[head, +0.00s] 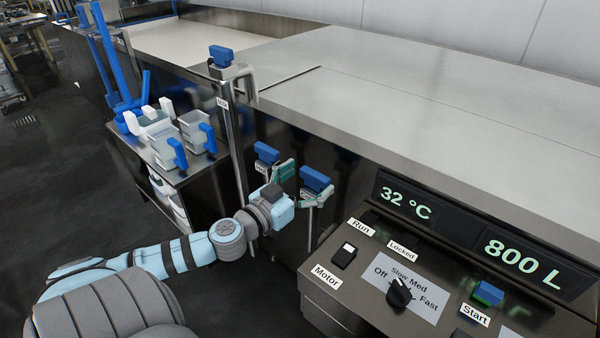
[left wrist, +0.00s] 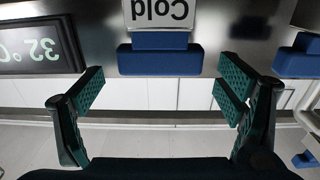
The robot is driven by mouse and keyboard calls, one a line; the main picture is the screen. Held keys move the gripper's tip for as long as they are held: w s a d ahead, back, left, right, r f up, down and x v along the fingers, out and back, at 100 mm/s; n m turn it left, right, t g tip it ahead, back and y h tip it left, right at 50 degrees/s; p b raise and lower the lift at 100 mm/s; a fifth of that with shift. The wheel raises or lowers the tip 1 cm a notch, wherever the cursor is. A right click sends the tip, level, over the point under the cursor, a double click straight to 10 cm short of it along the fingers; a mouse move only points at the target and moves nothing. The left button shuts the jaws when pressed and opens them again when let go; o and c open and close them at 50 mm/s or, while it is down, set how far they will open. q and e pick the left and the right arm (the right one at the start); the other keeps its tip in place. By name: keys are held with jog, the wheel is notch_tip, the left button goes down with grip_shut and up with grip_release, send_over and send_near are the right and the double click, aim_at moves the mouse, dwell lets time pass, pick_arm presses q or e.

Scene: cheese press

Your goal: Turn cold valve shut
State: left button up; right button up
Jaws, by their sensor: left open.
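The cold valve's blue handle (head: 316,180) is the right one of two on the front of the steel vat. In the left wrist view, which is upside down, this handle (left wrist: 160,60) lies level beside a white "Cold" label (left wrist: 160,14). My left gripper (head: 301,184) is open at this valve, one finger on each side. In the left wrist view its green-padded fingers (left wrist: 160,86) are spread wider than the handle, with gaps at both ends. I see no contact. My right gripper is not in view.
Another blue-handled valve (head: 266,153) is close on the left. The control panel (head: 355,295) with a temperature display (head: 405,197) is on the right. A tap with a blue handle (head: 221,56) and a cart (head: 200,160) with jugs stand further left.

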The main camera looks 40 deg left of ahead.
pick_arm(q)
jog(key=shift+s, duration=2.35)
